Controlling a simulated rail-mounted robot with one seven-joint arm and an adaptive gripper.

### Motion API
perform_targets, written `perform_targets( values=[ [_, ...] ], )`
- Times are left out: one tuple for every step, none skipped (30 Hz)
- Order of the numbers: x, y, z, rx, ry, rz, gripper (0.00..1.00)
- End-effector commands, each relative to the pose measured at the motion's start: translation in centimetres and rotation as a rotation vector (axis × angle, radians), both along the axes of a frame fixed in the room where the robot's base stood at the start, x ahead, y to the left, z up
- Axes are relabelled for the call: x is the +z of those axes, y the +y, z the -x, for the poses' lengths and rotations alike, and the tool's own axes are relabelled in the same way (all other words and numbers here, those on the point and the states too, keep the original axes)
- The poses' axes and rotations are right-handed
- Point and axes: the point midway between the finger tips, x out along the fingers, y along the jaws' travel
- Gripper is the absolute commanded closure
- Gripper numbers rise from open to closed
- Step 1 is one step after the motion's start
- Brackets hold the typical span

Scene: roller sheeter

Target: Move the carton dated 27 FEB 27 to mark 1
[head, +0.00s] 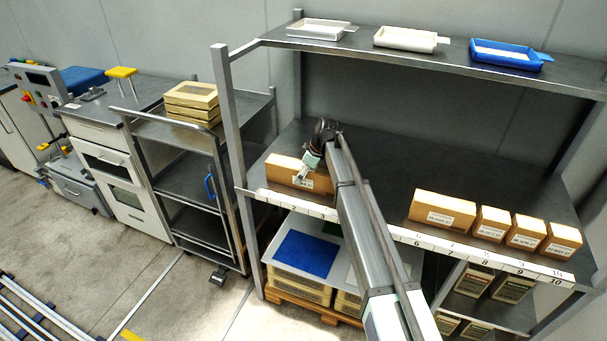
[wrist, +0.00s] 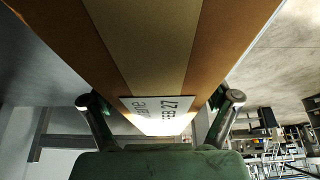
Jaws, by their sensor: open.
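A brown carton (head: 282,166) with a pale label stands at the left end of the middle shelf (head: 440,160), behind the numbered front strip (head: 295,205). My gripper (head: 308,168) is at this carton's front right part. In the wrist view, the carton (wrist: 215,40) with a lighter tape band fills the top. The open fingers (wrist: 160,103) lie at either side of the labelled end. Whether they touch it cannot be told.
A long carton (head: 441,210) and three smaller ones (head: 491,223) stand at the right, near marks 7 to 10. Trays (head: 405,39) sit on the upper shelf. The shelf's left post (head: 226,115) is close to the left carton. The shelf's middle is clear behind my arm.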

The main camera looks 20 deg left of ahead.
Motion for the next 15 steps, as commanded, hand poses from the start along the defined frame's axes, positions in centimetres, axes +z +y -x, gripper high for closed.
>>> perform_targets(
  values=[
    [0.3,0.0,0.0,0.000,0.000,0.000,0.13],
    [0.5,0.0,0.0,0.000,0.000,0.000,0.13],
    [0.6,-0.1,0.0,0.000,-0.001,0.000,0.13],
    [0.8,-0.3,0.0,0.000,-0.001,0.000,0.13],
    [1.0,-0.4,0.0,0.000,0.000,0.000,0.13],
    [1.5,-0.6,0.0,0.000,-0.001,0.000,0.13],
    [1.9,-0.8,0.0,-0.001,-0.002,-0.001,0.13],
    [2.4,-0.9,0.0,-0.001,-0.002,-0.001,0.13],
    [3.0,-1.2,0.1,-0.001,-0.002,-0.001,0.13],
    [3.5,-1.4,0.0,-0.001,-0.002,-0.001,0.13],
    [4.1,-1.7,0.0,-0.001,-0.002,-0.001,0.13],
    [4.9,-2.0,0.0,-0.001,-0.003,-0.002,0.13],
    [5.4,-2.2,0.1,-0.001,-0.002,-0.001,0.13],
    [5.9,-2.5,0.1,-0.001,-0.002,-0.001,0.13],
    [6.7,-2.8,0.0,-0.001,-0.003,-0.002,0.13]
  ],
)
